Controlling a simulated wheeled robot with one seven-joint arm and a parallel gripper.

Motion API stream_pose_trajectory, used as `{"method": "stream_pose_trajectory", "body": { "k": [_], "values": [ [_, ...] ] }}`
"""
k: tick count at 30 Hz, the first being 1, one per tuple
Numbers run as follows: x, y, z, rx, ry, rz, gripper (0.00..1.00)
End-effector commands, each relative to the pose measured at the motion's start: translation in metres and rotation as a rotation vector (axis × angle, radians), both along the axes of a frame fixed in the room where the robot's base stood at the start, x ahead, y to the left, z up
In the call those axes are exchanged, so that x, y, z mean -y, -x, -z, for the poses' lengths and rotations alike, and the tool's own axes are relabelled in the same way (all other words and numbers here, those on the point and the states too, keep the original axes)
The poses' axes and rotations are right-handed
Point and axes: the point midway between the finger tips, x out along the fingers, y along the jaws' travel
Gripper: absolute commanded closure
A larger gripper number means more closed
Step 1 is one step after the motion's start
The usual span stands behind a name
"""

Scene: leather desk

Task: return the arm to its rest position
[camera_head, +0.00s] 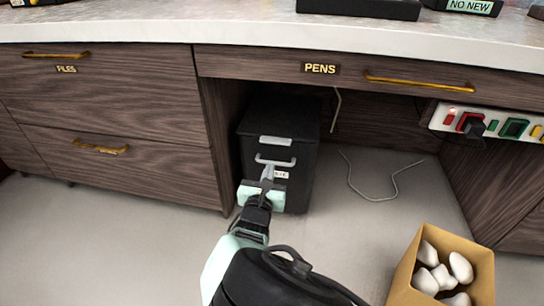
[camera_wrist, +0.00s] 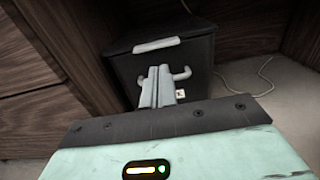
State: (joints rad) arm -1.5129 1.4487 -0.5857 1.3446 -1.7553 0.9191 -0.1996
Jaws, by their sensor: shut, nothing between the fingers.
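My gripper (camera_head: 268,172) is in front of a small black cabinet (camera_head: 303,190) that stands under the desk. In the wrist view, the gripper's two fingers (camera_wrist: 158,72) are together with nothing between them. They overlap the cabinet's grey curved handle (camera_wrist: 182,75) in that view, and I cannot tell if they touch it. In the head view the handle (camera_head: 288,162) shows just above and to the right of the fingertips. A label on the cabinet is partly hidden by the gripper. My arm reaches up from the bottom of the head view.
Wooden drawers marked FILES (camera_head: 66,69) are at the left. The PENS drawer (camera_head: 230,62) runs above the cabinet. A power strip (camera_head: 490,123) is at the right. A cardboard box (camera_head: 484,270) with white objects stands on the floor at lower right. A cable (camera_head: 372,197) lies on the floor.

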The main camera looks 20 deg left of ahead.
Motion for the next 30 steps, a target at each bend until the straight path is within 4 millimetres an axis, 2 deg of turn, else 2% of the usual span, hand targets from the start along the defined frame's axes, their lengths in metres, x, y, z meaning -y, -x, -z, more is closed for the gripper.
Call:
{"method": "stream_pose_trajectory", "body": {
  "k": [3, 9, 14, 17, 20, 24, 26, 27, 30],
  "values": [
    [0.004, 0.020, -0.003, -0.002, 0.001, -0.001, 1.00],
    [0.008, 0.034, -0.001, -0.001, 0.000, 0.000, 1.00],
    [0.010, 0.035, 0.000, -0.003, -0.003, 0.005, 1.00],
    [0.025, 0.025, -0.006, -0.034, -0.035, 0.064, 1.00],
    [0.065, 0.005, -0.018, -0.121, -0.121, 0.216, 1.00],
    [0.146, -0.010, -0.037, -0.305, -0.316, 0.530, 1.00],
    [0.178, -0.007, -0.045, -0.383, -0.407, 0.664, 1.00],
    [0.198, -0.003, -0.050, -0.432, -0.469, 0.749, 1.00],
    [0.239, 0.016, -0.065, -0.551, -0.620, 0.948, 1.00]
  ]
}}
